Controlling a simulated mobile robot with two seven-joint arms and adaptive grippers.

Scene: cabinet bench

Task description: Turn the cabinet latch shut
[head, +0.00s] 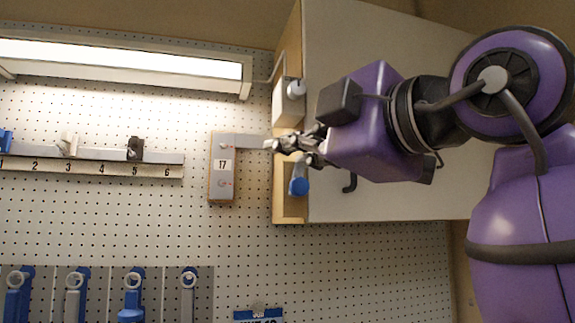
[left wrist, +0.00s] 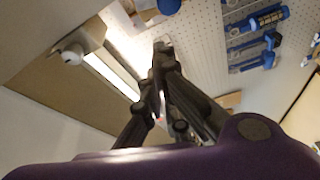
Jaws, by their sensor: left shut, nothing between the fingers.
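The cabinet (head: 392,45) has a large pale front and a wooden side edge (head: 290,213). A blue-ended lever (head: 299,186) sits at that edge, just below my left gripper; its upper part is partly hidden. A flat grey bar (head: 248,141) runs right from a wooden block labelled 17 (head: 221,188) towards the fingertips. I cannot tell for sure which of these is the latch. My left gripper (head: 278,145) is shut and empty, its tips at the bar's right end; contact is unclear. It also shows in the left wrist view (left wrist: 161,48). My right gripper is out of view.
A lit lamp (head: 120,62), a numbered rail (head: 90,167) and blue-handled tools (head: 131,300) are on the pegboard.

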